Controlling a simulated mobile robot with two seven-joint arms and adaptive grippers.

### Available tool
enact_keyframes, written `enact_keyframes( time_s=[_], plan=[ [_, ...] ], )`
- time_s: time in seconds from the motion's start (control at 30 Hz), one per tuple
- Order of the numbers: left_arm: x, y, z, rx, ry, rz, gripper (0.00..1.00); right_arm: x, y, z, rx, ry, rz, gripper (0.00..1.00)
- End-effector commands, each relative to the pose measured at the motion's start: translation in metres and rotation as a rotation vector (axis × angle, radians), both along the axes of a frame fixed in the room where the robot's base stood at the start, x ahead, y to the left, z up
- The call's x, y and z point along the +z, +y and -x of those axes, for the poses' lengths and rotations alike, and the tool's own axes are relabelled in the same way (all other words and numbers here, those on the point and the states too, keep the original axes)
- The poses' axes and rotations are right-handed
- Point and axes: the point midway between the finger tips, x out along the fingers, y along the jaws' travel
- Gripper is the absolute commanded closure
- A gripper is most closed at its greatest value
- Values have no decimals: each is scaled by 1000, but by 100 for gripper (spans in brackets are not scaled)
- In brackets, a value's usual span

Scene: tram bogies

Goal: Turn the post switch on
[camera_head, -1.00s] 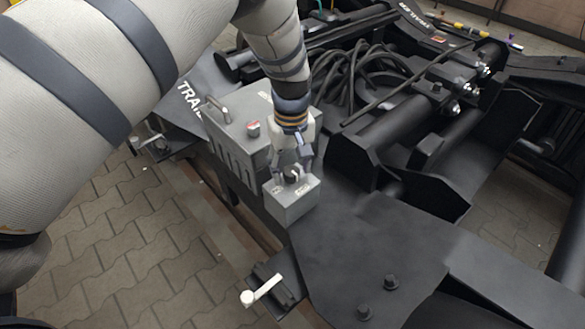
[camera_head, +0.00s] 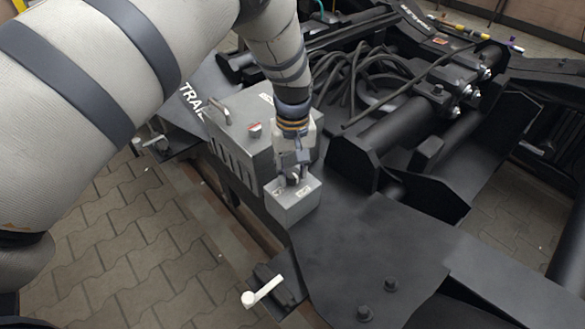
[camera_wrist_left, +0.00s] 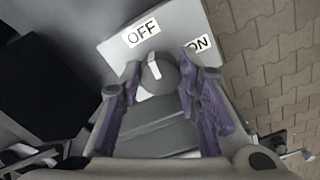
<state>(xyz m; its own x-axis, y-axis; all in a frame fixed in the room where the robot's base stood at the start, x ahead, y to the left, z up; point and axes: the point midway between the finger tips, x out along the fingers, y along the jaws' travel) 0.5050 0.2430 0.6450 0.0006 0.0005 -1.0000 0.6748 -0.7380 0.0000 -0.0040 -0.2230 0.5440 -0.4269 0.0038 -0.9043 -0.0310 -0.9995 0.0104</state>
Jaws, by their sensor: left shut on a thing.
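The post switch is a small grey box (camera_head: 293,209) with a round dark knob on its top face, standing beside a larger grey cabinet. In the left wrist view the knob (camera_wrist_left: 159,75) bears a white mark that points roughly toward the OFF label (camera_wrist_left: 143,32). The ON label (camera_wrist_left: 200,43) is to the right, partly covered by a finger. My left gripper (camera_head: 293,180) comes down from above and is shut on the knob, one finger on each side. In the head view its fingers hide most of the knob. My right gripper is not in view.
The larger grey cabinet (camera_head: 240,135) with a handle and a red button stands right behind the switch box. Black cables (camera_head: 350,80) and bogie beams lie to the right. A white-handled lever (camera_head: 262,291) is at the front. The black plate (camera_head: 370,250) in front is mostly clear.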

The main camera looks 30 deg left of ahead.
Motion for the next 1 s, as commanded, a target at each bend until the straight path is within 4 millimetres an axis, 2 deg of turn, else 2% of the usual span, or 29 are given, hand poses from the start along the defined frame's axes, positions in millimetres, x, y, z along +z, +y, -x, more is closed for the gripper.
enact_keyframes(
  time_s=[1.0],
  plan=[
    [0, 2, 1, -936, 0, 2, 97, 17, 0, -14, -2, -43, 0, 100]
  ],
)
